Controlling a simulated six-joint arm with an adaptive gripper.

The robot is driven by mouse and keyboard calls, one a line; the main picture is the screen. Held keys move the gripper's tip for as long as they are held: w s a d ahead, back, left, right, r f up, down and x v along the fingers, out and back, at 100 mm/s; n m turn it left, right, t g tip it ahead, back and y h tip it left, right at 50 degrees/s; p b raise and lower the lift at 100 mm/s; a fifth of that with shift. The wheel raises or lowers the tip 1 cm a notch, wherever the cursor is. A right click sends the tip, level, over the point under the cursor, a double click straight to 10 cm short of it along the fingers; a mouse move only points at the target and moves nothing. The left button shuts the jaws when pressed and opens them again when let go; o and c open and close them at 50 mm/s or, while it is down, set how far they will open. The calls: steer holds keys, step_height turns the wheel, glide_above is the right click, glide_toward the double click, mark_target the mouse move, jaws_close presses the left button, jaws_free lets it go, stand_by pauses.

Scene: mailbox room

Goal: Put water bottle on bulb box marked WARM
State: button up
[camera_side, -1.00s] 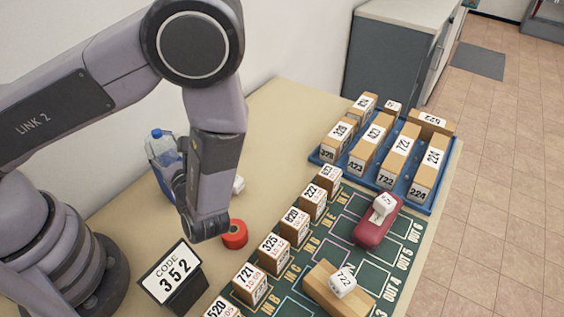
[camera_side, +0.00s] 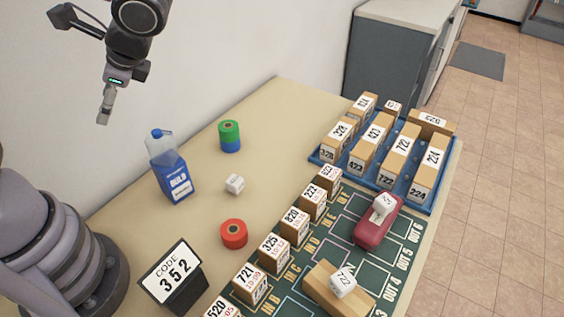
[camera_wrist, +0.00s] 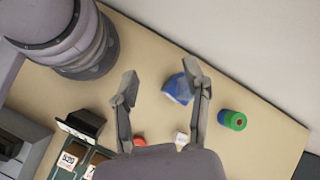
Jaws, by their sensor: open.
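The clear water bottle (camera_side: 161,148) with a blue cap is upright at the left of the table in the side view. Its lower part meets the top of the blue box (camera_side: 174,184), which reads BULB; I cannot tell whether it rests on the box or stands behind it. The box's small lower label is too small to read. My gripper (camera_side: 106,105) is raised well above and left of them, apart from both. In the wrist view my gripper (camera_wrist: 160,77) is open and empty, with the blue box (camera_wrist: 177,90) partly behind its right finger.
A green and blue roll stack (camera_side: 229,137), a white cube (camera_side: 235,184) and a red roll (camera_side: 234,235) stand nearby. A CODE 352 sign (camera_side: 172,277) is in front. Numbered boxes, a green mat and a blue tray (camera_side: 428,209) fill the right. The table's back middle is clear.

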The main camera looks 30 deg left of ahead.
steer(key=s+a+r+n+t+h, duration=0.2)
steer(key=s+r+n+t+h, duration=0.3)
steer(key=r, duration=0.5)
steer(key=shift+s+r+n+t+h, duration=0.4)
steer(key=shift+n+t+h, duration=0.95)
steer(key=shift+n, duration=0.55)
steer(key=shift+a, duration=0.1)
